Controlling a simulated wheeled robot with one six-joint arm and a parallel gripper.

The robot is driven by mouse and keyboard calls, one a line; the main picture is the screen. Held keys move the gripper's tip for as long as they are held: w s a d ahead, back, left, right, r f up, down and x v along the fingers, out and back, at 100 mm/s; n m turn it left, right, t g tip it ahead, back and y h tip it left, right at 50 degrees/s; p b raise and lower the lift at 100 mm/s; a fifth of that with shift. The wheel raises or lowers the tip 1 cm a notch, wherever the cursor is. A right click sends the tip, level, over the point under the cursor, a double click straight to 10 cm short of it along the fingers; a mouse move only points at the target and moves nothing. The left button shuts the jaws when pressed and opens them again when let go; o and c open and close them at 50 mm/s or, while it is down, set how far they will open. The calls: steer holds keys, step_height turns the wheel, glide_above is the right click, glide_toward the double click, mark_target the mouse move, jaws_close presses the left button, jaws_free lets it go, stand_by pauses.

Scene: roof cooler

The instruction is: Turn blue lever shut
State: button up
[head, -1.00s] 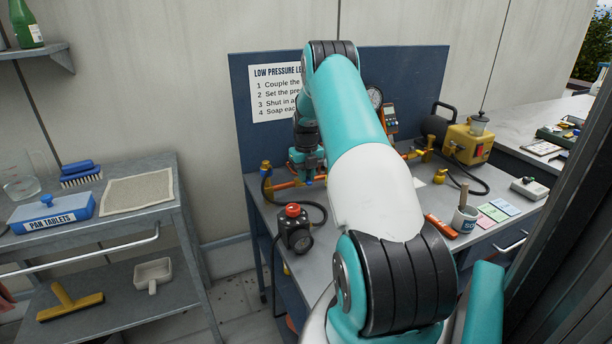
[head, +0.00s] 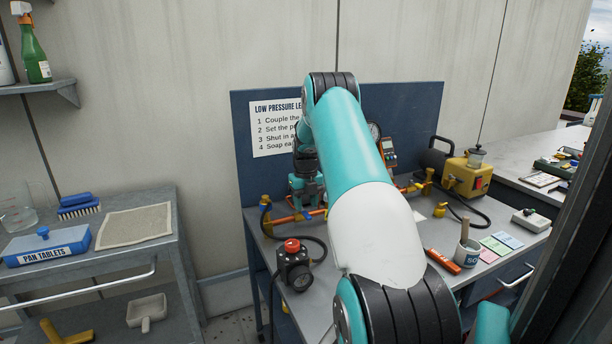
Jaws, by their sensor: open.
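A copper pipe with brass fittings (head: 283,220) runs along the back of the metal workbench, in front of the blue back panel. My gripper (head: 306,207) points down at the left part of this pipe and is open. A small blue piece, which looks like the blue lever (head: 305,214), shows just under it at the pipe. My gripper hides most of this spot, so I cannot tell the lever's angle or whether the fingers touch it. A brass valve (head: 265,202) stands at the pipe's left end.
A black regulator with a red knob (head: 292,246) and a dark hose stand at the bench's front left. A yellow pump (head: 466,177), an orange-handled tool (head: 443,261) and a soap pot (head: 466,252) are to the right. My arm covers the bench's middle.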

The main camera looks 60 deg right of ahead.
mark_target(306, 213)
step_height(306, 213, up, 15)
steer(key=b, duration=0.1)
steer(key=shift+f, duration=0.2)
steer(key=shift+s+a, duration=0.1)
stand_by(0.4)
